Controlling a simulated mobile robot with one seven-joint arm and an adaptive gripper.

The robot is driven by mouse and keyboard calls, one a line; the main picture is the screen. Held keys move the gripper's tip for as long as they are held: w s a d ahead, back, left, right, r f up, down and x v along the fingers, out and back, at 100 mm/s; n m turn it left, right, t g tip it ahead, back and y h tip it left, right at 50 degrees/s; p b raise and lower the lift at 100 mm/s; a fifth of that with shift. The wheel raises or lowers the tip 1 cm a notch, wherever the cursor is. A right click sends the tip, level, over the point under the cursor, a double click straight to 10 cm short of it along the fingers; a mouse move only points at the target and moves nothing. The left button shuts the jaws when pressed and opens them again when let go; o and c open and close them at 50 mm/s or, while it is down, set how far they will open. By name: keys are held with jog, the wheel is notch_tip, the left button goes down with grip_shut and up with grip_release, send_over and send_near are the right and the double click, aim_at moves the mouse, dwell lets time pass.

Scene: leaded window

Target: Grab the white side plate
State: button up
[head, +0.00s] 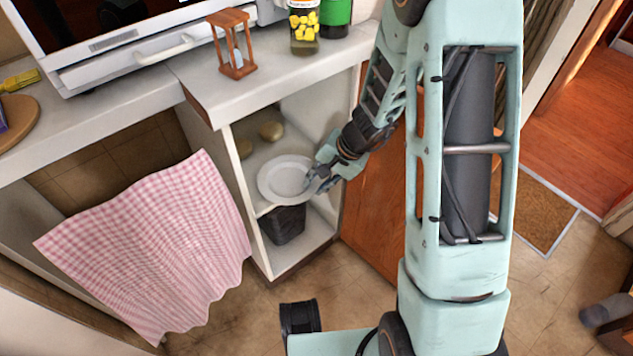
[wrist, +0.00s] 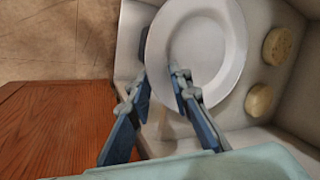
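The white side plate (head: 284,181) is round and lies in the open cabinet at the front of its middle shelf, its rim reaching the shelf edge. It also shows in the wrist view (wrist: 208,45). My gripper (head: 314,180) is at the plate's right rim in the head view. In the wrist view my gripper (wrist: 159,72) has its fingers apart, one over the plate and the other just outside the rim. The rim lies between them. I cannot tell whether either finger touches the plate.
Two round tan items (head: 271,131) lie behind the plate on the shelf. A dark bin (head: 283,224) stands below. A pink checked cloth (head: 155,245) hangs left of the cabinet. A wooden door (head: 377,215) is at its right. An hourglass (head: 233,48) stands on the counter above.

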jog(key=shift+o, duration=0.4)
jog(key=shift+r, duration=0.1)
jog(key=shift+d+r, duration=0.1)
jog(key=shift+r, duration=0.1)
jog(key=v, duration=1.1)
jog(key=shift+r, duration=0.2)
jog(key=shift+s+d, duration=0.1)
jog(key=shift+c, duration=0.5)
